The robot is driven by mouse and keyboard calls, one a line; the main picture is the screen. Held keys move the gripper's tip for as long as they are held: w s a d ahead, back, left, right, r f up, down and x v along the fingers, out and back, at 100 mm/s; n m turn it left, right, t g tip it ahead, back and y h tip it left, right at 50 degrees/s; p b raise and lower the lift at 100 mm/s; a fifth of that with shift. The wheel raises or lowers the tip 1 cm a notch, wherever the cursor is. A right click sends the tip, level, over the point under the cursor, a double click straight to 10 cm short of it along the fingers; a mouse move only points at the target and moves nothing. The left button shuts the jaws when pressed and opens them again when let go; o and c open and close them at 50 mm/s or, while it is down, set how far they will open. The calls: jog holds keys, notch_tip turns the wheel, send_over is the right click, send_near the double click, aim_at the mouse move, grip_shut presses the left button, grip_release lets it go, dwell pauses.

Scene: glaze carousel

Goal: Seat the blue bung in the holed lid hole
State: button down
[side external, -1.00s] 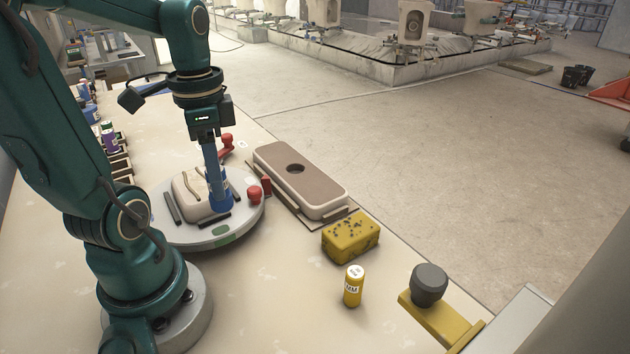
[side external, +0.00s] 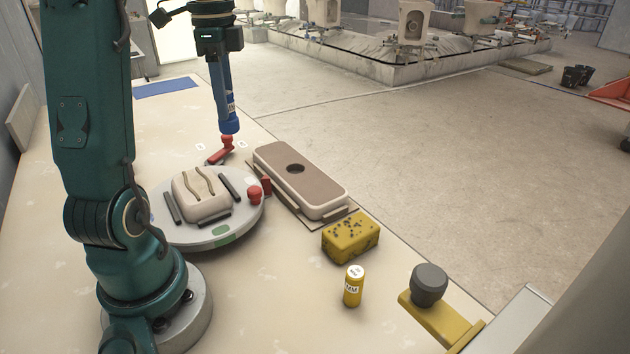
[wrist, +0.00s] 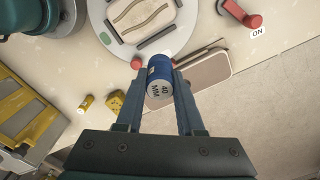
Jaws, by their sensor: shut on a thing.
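My gripper (side external: 229,112) is shut on the blue bung (side external: 229,126), high above the table near the red lever. In the wrist view the bung (wrist: 160,82) sits between the two fingertips (wrist: 162,72), its end marked "40 MM" facing the camera. The holed lid (side external: 325,188) is the brown top of a long cream box, right of the turntable. Its round dark hole (side external: 295,169) is empty in the side view. In the wrist view the lid (wrist: 205,72) is partly behind my gripper, and its hole is not clearly seen.
A round turntable (side external: 240,222) carries a cream mould (side external: 200,197) and a red knob (side external: 254,193). A red lever (side external: 220,153) stands behind it. A yellow sponge (side external: 350,237), a yellow cylinder (side external: 353,286) and a grey-knobbed yellow stand (side external: 429,285) are at the front right.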

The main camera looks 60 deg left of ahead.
jog(key=shift+w+a+f, duration=1.95)
jog(key=shift+a, duration=1.05)
jog(key=shift+m, duration=0.3)
jog(key=shift+w+d+f, duration=1)
jog(key=shift+w+f, duration=0.6)
jog(key=shift+f, duration=0.2)
jog(key=shift+w+d+f, duration=0.95)
jog(key=shift+w+f, duration=0.6)
jog(key=shift+f, duration=0.25)
jog(key=shift+w+d+f, duration=1)
jog(key=shift+w+f, duration=0.6)
jog(key=shift+f, duration=0.2)
jog(key=shift+f, duration=0.1)
jog(key=c, duration=0.5)
grip_release()
